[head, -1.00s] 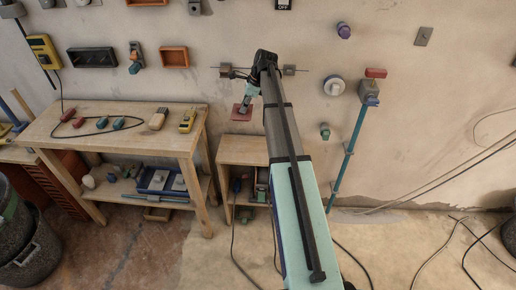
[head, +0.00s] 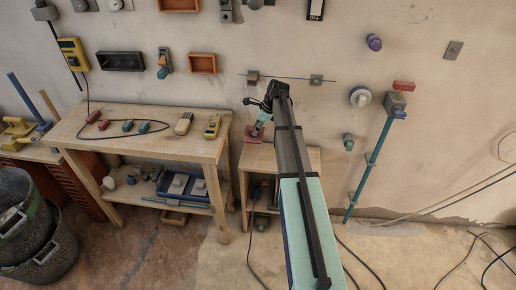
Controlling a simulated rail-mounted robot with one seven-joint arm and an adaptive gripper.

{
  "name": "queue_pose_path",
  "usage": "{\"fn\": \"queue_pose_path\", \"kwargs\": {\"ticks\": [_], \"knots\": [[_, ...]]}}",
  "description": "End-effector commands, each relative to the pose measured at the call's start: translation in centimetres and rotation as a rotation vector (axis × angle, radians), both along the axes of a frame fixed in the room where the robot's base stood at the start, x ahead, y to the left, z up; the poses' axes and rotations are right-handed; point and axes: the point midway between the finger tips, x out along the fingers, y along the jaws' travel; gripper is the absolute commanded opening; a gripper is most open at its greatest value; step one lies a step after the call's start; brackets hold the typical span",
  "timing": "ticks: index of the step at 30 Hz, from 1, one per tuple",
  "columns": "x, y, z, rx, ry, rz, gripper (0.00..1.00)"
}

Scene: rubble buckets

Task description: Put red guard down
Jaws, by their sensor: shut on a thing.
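The red guard (head: 252,136) is a small flat reddish piece at the end of my arm in the head view. My gripper (head: 261,124) is shut on it, with its fingers small and partly hidden by my wrist. The guard shows just above the back edge of the small wooden table (head: 256,158). I cannot tell whether it touches the tabletop. My arm covers the right part of that table.
A thin wall rail (head: 285,77) runs behind my gripper. A teal pipe (head: 370,165) stands to the right.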

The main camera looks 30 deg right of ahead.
Motion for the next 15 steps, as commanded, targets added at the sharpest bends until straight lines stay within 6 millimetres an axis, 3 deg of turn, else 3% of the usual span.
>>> {"fn": "queue_pose_path", "kwargs": {"ticks": [7,15], "knots": [[0.0,0.0,-5.3,0.001,0.001,0.0,0.0],[0.0,0.0,-7.3,0.0,0.0,0.001,0.0]]}}
